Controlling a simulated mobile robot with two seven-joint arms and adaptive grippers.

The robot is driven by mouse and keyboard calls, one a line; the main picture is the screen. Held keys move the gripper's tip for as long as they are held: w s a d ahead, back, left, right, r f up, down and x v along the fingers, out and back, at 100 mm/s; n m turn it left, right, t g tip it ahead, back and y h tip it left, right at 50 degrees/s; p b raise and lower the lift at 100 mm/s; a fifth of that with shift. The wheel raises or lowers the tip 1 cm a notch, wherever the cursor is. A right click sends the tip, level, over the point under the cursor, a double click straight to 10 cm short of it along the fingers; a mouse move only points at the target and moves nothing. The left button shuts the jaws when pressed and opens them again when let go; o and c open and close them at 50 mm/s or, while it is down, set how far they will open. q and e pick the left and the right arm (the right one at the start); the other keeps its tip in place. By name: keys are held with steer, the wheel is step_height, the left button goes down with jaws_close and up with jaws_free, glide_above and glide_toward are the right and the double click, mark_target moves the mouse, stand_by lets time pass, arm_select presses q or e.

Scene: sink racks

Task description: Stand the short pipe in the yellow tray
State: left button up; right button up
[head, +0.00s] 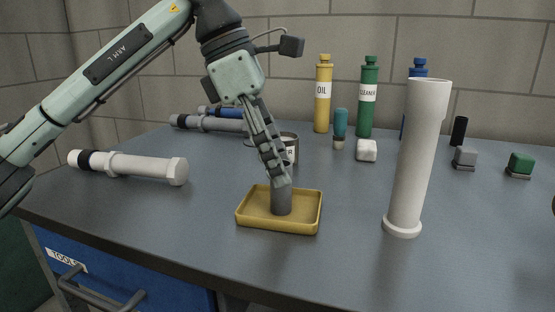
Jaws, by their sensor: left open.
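A short dark grey pipe (281,202) stands upright in the yellow tray (250,222), near its middle. The tray lies flat on the workbench. My left gripper (280,181) reaches down from above, its fingers open at the top of the pipe. The fingers overlap the pipe's upper end, so its top is partly hidden. I cannot tell whether they touch it. My right gripper is not in view.
A tall white pipe (411,165) stands upright right of the tray. A white pipe (135,165) lies at the left. Bottles, including a yellow oil bottle (323,98) and a green cleaner bottle (368,101), stand behind. The bench front beside the tray is clear.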

arm_select(q)
steer(key=v, duration=1.1)
steer(key=shift+r+p, duration=0.4)
steer(key=shift+p, duration=0.05)
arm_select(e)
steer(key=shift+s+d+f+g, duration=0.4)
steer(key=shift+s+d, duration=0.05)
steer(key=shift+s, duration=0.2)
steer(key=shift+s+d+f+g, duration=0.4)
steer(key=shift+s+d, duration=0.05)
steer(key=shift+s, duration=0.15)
